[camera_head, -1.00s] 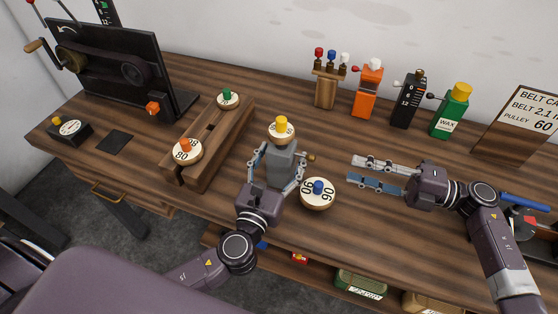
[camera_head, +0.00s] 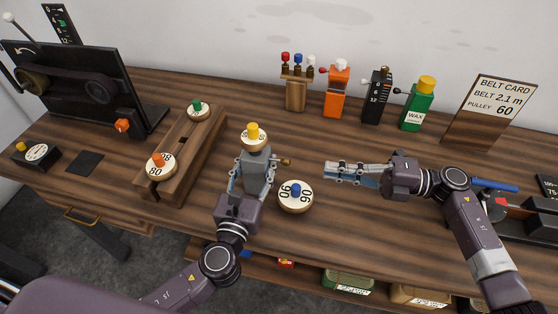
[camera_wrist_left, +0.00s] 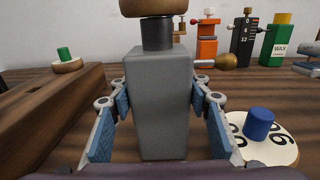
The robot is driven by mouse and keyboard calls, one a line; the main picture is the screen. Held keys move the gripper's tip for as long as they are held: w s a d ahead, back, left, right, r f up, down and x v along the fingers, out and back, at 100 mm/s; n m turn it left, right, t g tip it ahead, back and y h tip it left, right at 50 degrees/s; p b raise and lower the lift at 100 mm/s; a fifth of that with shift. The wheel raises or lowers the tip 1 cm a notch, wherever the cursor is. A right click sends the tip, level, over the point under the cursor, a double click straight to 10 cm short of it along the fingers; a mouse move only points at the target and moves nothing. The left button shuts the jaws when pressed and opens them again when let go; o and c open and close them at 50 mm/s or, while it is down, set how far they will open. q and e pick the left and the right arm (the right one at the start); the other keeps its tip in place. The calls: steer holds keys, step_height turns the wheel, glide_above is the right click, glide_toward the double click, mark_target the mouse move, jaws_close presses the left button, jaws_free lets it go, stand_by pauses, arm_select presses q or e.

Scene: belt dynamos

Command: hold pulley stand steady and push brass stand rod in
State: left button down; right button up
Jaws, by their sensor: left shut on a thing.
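The pulley stand (camera_head: 256,172) is a grey upright block with a pulley (camera_head: 254,138) with a yellow knob on top. My left gripper (camera_head: 254,174) is shut on the block, one finger on each side; the grip shows closely in the left wrist view (camera_wrist_left: 162,110). The brass stand rod (camera_head: 286,161) sticks out of the stand's right side, its round knob also plain in the left wrist view (camera_wrist_left: 222,61). My right gripper (camera_head: 328,172) is empty, its fingers drawn together and pointing left toward the rod, with a gap between them.
A pulley with a blue knob (camera_head: 295,197) lies just right of the stand. A wooden holder (camera_head: 205,157) with two pulleys is to the left. Orange (camera_head: 335,98), black (camera_head: 375,103) and green (camera_head: 414,110) items and a belt card (camera_head: 488,112) stand behind.

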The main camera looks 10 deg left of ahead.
steer(key=shift+s+a+r+n+g, duration=0.1)
steer(key=shift+r+n+g, duration=0.05)
steer(key=shift+n, duration=0.35)
steer(key=shift+s+r+n+g, duration=0.1)
steer(key=shift+n+g, duration=0.05)
steer(key=shift+n, duration=0.35)
jaws_close()
steer(key=n, duration=0.2)
steer(key=n+t+h, duration=0.1)
steer(key=n+h, duration=0.2)
steer(key=n, duration=1.1)
glide_toward(284, 161)
steer(key=a+f, duration=0.1)
steer(key=a, duration=0.1)
steer(key=a+f, duration=0.1)
steer(key=shift+w+a+f, duration=0.3)
steer(key=shift+f, duration=0.1)
steer(key=shift+a, duration=0.7)
